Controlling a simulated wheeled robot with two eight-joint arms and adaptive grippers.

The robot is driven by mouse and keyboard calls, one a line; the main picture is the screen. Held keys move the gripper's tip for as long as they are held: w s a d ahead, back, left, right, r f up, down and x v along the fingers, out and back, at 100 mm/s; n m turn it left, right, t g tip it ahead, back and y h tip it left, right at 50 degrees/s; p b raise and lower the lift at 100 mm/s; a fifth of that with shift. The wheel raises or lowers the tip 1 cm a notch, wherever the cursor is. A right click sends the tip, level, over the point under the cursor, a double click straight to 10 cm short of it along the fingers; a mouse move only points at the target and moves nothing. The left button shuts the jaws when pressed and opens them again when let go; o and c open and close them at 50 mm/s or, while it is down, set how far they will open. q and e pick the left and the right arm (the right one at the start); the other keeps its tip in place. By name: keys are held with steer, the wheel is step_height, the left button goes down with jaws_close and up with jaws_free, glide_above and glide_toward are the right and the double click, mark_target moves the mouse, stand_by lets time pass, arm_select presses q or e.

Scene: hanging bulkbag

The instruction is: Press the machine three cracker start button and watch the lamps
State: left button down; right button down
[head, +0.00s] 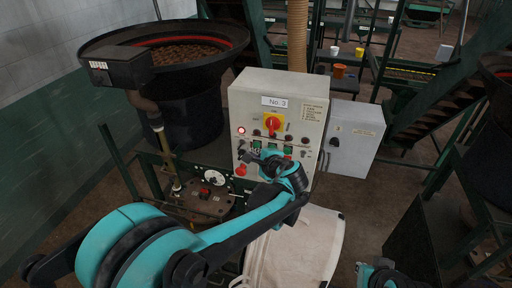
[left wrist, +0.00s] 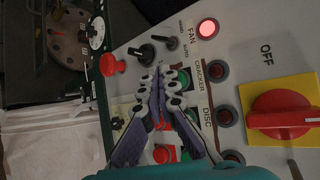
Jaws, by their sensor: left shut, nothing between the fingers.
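The grey control box (head: 285,98) labelled No. 3 stands ahead, with a red and yellow OFF rotary switch (head: 272,123) that also shows in the left wrist view (left wrist: 281,115). My left gripper (head: 262,156) is shut and empty at the panel; its fingertips (left wrist: 172,78) overlap the green button (left wrist: 184,79) in the CRACKER row and partly hide it. I cannot tell whether they touch it. The FAN lamp (left wrist: 207,28) glows red. The CRACKER lamp (left wrist: 218,70) and DISC lamp (left wrist: 225,117) look dark. Part of my right arm's end (head: 380,275) shows at the bottom edge; its fingers are unclear.
A red mushroom button (left wrist: 112,65) and black selector knobs (left wrist: 146,53) stick out beside the fingers. A smaller grey box (head: 353,138) adjoins the panel on the right. A large black hopper (head: 190,105) stands left. A white sack (head: 300,245) lies below.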

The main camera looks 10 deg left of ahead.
arm_select(q)
steer(key=shift+w, duration=0.2)
steer(key=shift+w, duration=0.25)
steer(key=shift+w+b, duration=0.3)
steer(key=shift+w, duration=0.1)
stand_by(0.8)
stand_by(0.4)
steer(key=shift+s, duration=0.85)
